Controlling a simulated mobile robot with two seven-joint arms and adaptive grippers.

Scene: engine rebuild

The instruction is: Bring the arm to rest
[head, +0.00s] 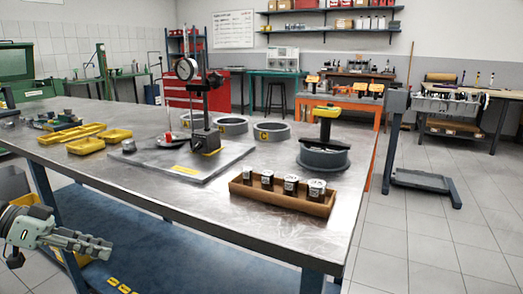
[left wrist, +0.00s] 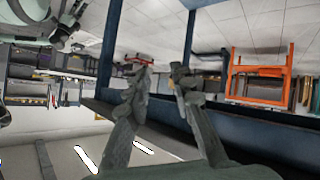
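My left gripper (head: 106,247) is at the lower left of the head view, low beside the near edge of the steel workbench (head: 130,185) and apart from it. In the left wrist view its two fingers (left wrist: 163,72) stand apart with nothing between them. That view is tilted and shows the room beyond the fingers. My right gripper shows in neither view.
On the bench are a wooden tray (head: 275,197) of metal parts, a grey plate (head: 150,162) with a dial gauge stand (head: 200,100), rings (head: 272,133) and yellow trays (head: 85,146). A blue lower shelf (head: 180,250) lies under it.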

